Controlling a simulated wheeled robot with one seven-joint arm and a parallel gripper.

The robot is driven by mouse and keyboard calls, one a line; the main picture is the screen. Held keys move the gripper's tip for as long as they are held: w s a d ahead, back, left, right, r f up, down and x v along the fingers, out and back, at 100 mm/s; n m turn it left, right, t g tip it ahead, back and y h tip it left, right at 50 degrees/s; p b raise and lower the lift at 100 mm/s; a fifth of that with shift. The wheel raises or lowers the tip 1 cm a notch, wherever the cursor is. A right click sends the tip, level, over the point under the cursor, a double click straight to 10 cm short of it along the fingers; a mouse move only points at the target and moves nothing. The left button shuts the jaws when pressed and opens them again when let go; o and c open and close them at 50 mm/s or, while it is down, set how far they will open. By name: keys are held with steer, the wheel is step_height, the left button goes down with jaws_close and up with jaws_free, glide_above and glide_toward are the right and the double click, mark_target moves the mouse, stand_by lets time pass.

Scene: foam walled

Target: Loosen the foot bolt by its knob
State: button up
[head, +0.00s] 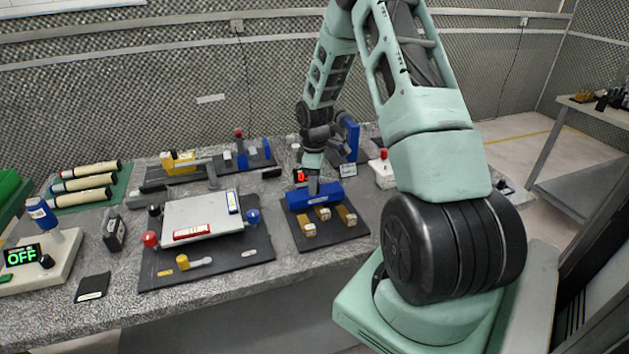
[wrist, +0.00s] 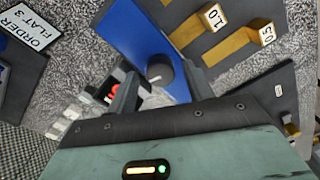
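A dark round knob (wrist: 160,71) with a white mark stands on a blue block (wrist: 125,30) in the wrist view. In the head view the blue block (head: 300,199) lies on a dark board, and my gripper (head: 312,184) is over it from behind. My gripper (wrist: 161,74) is open, one finger on each side of the knob, with a visible gap at the right finger. I cannot tell whether the left finger touches it. Nothing marks this knob as the foot bolt's. The knob is hidden in the head view.
Brass-coloured bars (head: 322,213) marked with numbers stick out of the block's front. A small red display (head: 300,176) sits close to my gripper. A tilted plate (head: 203,218) with coloured knobs stands to the left. A sign (wrist: 22,36) reads "ORDER FLAT 3".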

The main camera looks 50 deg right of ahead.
steer(key=shift+r, duration=0.1)
step_height(320, 180, up, 17)
steer(key=b, duration=0.2)
stand_by(0.4)
steer(key=shift+r, duration=0.1)
stand_by(0.4)
